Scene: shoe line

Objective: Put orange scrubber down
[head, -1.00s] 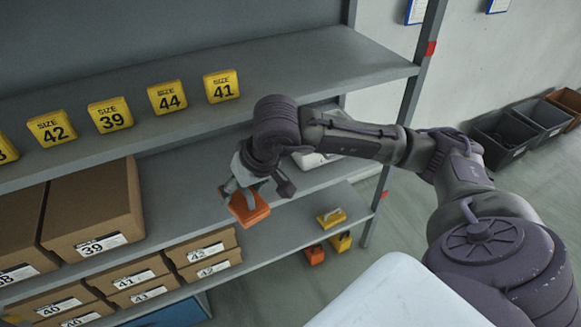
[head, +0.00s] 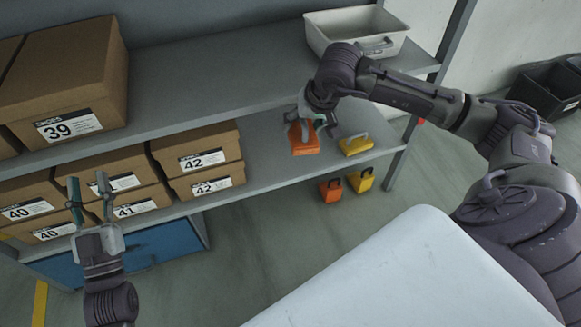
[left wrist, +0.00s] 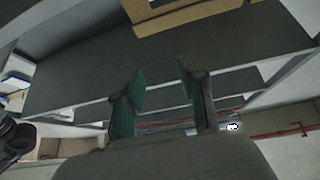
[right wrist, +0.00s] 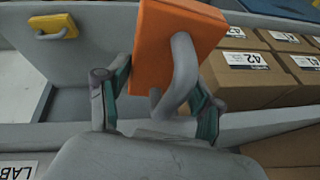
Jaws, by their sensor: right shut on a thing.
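The orange scrubber (head: 304,141) is an orange block with a grey handle. My right gripper (head: 312,122) is shut on it, and in the head view it appears at the lower shelf, left of a yellow scrubber (head: 355,145). I cannot tell whether its underside touches the shelf. In the right wrist view the orange block (right wrist: 165,45) and its grey handle sit between the fingers (right wrist: 155,100). My left gripper (head: 88,198) is open and empty in front of the shoe boxes at the lower left; its parted fingers also show in the left wrist view (left wrist: 162,95).
The lower shelf (head: 265,165) has bare room between the size 42 boxes (head: 205,160) and the yellow scrubber. A white bin (head: 355,35) stands on the shelf above. An orange item (head: 331,191) and a yellow item (head: 361,181) are on the floor below. A rack post (head: 405,150) stands at right.

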